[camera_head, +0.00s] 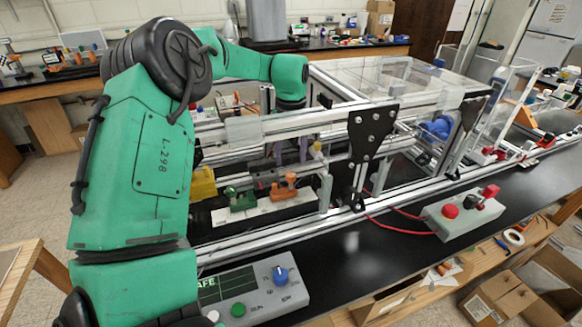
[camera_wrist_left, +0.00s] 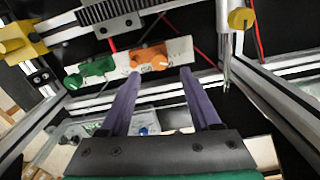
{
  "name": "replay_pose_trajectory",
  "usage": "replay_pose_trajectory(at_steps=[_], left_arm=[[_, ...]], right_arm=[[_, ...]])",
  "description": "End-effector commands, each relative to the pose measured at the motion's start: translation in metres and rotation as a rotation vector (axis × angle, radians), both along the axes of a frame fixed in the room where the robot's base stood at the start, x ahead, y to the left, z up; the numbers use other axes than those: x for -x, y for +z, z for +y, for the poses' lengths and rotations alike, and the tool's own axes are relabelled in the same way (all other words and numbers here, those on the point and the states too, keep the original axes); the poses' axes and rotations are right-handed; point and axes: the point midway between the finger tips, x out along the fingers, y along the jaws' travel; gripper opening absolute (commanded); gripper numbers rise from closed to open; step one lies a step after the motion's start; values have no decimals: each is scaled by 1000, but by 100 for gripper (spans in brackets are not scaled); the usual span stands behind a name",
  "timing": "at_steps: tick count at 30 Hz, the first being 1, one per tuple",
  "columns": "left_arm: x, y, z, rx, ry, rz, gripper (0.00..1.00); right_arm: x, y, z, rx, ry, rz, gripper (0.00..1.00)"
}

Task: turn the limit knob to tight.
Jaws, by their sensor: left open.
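A blue knob (camera_head: 281,275) sits on the sloped face of a grey control box (camera_head: 250,300) at the bottom of the head view. Small labels surround it, too small to read surely, and I cannot tell its setting. The box has a dark display reading "AFE" in its visible part. My left gripper (camera_head: 291,157) is inside the extrusion frame, beyond the box and apart from the knob. In the left wrist view its purple fingers (camera_wrist_left: 160,72) are spread and empty, with the blue knob (camera_wrist_left: 143,130) seen between them, partly hidden by the gripper. My right gripper is not in view.
A green clamp (camera_head: 240,199) and an orange clamp (camera_head: 285,187) stand on a pale plate inside the frame. Aluminium rails (camera_head: 300,228) run between my gripper and the box. A red-button box (camera_head: 462,213) with red cable stands right. Black bench between the boxes is mostly clear.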

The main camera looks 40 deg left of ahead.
Motion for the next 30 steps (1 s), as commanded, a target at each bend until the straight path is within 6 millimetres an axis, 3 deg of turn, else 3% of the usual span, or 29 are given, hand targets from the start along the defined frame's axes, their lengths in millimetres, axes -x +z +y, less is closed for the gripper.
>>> replay_pose_trajectory(at_steps=[3, 7, 16, 17, 21, 30], left_arm=[[1, -26, 0, 2, 0, 5, 64], [0, -46, 0, 1, 0, 2, 64], [0, -54, 0, 1, 0, -1, 64], [0, -54, 0, 1, 0, -1, 56], [0, -53, 0, 0, 0, 0, 3], [-1, -54, 0, 0, -18, -1, 0]], right_arm=[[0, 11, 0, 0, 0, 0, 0], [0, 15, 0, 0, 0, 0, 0], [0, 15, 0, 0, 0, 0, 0], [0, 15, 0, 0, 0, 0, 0], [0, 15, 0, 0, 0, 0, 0], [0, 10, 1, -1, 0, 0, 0]])
